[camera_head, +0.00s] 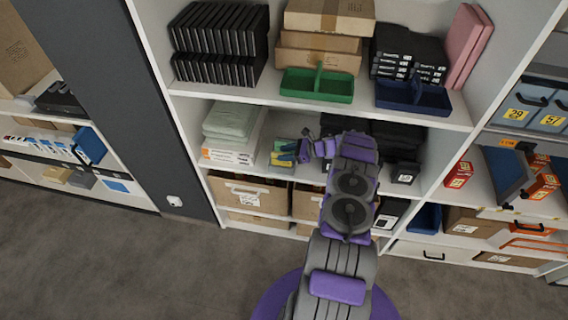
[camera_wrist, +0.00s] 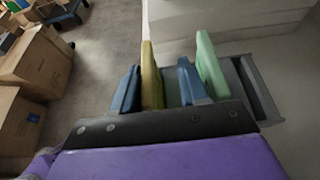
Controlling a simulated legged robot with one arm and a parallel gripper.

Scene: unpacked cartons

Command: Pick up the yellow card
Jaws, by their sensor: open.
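The yellow card (camera_wrist: 150,72) stands upright in the wrist view, between the two blue fingers of my open gripper (camera_wrist: 158,85). It is closer to the left finger, and I cannot tell if they touch. A green card (camera_wrist: 208,65) stands just outside the right finger. In the head view, my gripper (camera_head: 300,151) reaches into the middle shelf from the right. The yellow card (camera_head: 281,161) shows there only as a small patch beside green and blue pieces. The lower parts of the cards are hidden by the gripper's dark palm.
A grey holder (camera_wrist: 246,85) lies behind the green card. In the head view, a green stacked bundle (camera_head: 232,119) and white boxes sit left of the cards. Dark boxes stand to the right. The upper shelf (camera_head: 262,96) with a green tray (camera_head: 318,86) hangs above.

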